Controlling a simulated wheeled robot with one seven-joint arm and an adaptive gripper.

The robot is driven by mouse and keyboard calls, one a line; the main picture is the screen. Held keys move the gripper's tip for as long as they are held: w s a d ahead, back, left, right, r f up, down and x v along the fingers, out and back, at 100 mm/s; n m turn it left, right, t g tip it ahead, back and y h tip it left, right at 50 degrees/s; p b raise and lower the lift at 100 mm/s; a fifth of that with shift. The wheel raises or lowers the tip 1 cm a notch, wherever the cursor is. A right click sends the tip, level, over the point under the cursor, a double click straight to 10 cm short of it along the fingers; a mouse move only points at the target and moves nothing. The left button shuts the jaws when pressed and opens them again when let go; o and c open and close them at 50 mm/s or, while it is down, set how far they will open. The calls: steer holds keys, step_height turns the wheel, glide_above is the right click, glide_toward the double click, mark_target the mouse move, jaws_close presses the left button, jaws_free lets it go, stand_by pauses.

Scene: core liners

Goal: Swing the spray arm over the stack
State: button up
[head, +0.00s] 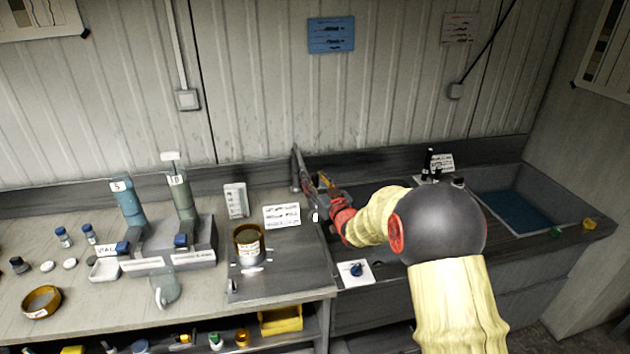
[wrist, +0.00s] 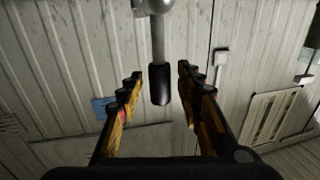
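The spray arm (wrist: 158,42) shows in the wrist view as a grey rod with a black grip hanging from a round metal joint. In the head view a dark grey post (head: 296,170) stands at the back of the counter beside my gripper (head: 314,188). In the wrist view my gripper (wrist: 160,76) is open, with the black grip in the gap between its fingers and no clear contact. The stack (head: 248,244), a round brass-rimmed sieve with a label, sits on a dark plate to the left of my gripper. My gripper and arm hide part of the spray arm in the head view.
A sink basin (head: 515,212) with blue water is at the right. A white sign card (head: 282,214) stands behind the stack. Blue and green cylinders stand in a grey rack (head: 170,250) at the left. A small card with a blue knob (head: 356,270) lies below my gripper.

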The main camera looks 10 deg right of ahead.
steer(key=shift+c, duration=0.7)
steer(key=c, duration=0.7)
jaws_close()
